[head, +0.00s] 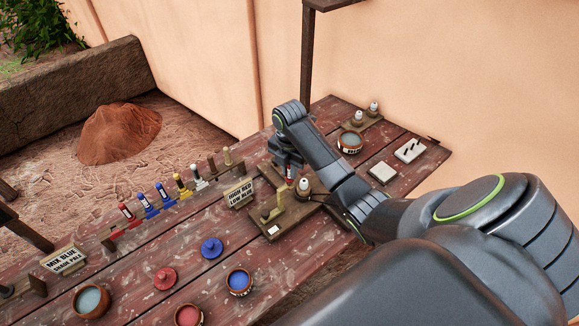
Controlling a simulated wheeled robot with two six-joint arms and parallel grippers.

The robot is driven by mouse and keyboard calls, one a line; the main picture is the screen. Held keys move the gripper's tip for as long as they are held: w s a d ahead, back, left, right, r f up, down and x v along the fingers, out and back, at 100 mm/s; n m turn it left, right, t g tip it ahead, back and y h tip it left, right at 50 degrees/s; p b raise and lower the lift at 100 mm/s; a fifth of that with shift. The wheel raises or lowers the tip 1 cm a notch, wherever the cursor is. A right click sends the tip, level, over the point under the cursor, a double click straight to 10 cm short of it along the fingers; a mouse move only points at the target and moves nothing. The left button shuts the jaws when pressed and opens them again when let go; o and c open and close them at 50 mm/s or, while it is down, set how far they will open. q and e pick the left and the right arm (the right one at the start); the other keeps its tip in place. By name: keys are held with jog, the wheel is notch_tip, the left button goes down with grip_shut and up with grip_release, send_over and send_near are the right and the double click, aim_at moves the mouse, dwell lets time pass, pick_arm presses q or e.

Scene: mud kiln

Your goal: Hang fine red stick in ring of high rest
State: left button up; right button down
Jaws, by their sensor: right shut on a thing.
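My right gripper (287,165) points down over the wooden stand (272,230) in the middle of the table. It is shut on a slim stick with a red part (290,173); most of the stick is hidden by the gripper. The stand has a pale yellowish upright post (281,198) just below and left of the gripper. The ring of the high rest is too small to make out, so I cannot tell whether the stick touches it. A sign (239,193) beside the stand reads "HIGH RED LOW BLUE". My left gripper is not in view.
A rack with several red, blue, yellow and white sticks (163,192) stands left of the sign. Blue (239,282) and red (188,315) paint pots are in front. A bowl (350,142) stands behind my right arm.

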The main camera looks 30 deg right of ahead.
jog(key=shift+f, duration=0.9)
dwell(0.6)
jog(key=c, duration=0.8)
grip_release()
jog(key=shift+r+p, duration=0.55)
jog(key=shift+r, duration=3.25)
